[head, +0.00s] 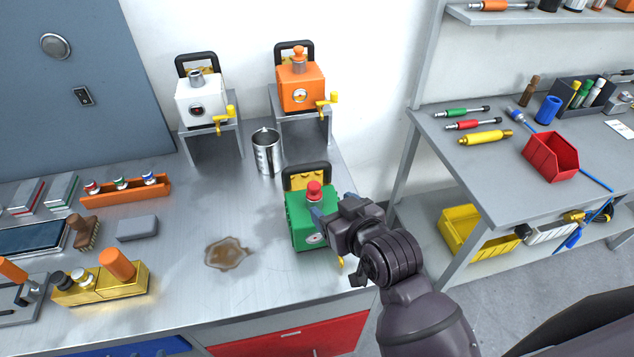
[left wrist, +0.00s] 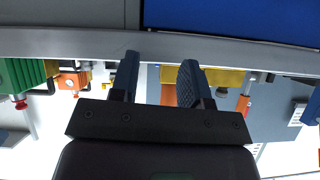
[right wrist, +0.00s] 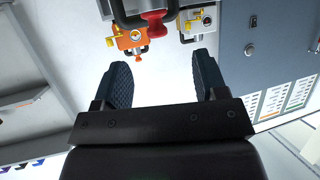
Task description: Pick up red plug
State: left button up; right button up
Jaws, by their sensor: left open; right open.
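The red plug (head: 314,189) stands on top of the green box (head: 299,216) with a black handle. My right gripper (head: 331,206) is open and empty, just right of the plug in the head view. In the right wrist view the plug (right wrist: 154,22) shows beyond the open fingertips (right wrist: 161,72), roughly centred between them and apart from them. The plug's lower part is partly hidden in the head view. My left gripper (left wrist: 158,76) is open and empty in its wrist view and not in the head view. The plug also shows at that view's left edge (left wrist: 20,103).
A white box (head: 202,103) and an orange box (head: 302,85) stand on raised stands behind. A metal cup (head: 267,152) stands between them. A brown stain (head: 228,253) lies left of the green box. A gold block (head: 102,284) stands at the front left.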

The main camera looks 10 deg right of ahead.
aim_at(316, 187)
jog(key=x, duration=0.3)
jog(key=shift+w+a, duration=0.2)
jog(key=shift+w, duration=0.1)
jog(key=shift+w+f, duration=0.2)
jog(key=shift+w, duration=0.15)
jog(key=shift+w+a, duration=0.15)
jog(key=shift+w, duration=0.15)
jog(key=x, duration=0.2)
jog(key=p+x, duration=0.1)
jog(key=x, duration=0.1)
jog(key=shift+w+d+r, duration=0.25)
jog(key=shift+w+d, duration=0.05)
jog(key=shift+w, duration=0.05)
pick_arm(q)
jog(key=shift+s+a+r, duration=0.1)
jog(key=shift+s+r, duration=0.2)
jog(key=shift+s, duration=0.05)
pick_arm(e)
jog(key=shift+w+a+f, duration=0.1)
jog(key=shift+w+f, duration=0.05)
jog(key=shift+w, duration=0.1)
jog(key=c, duration=1)
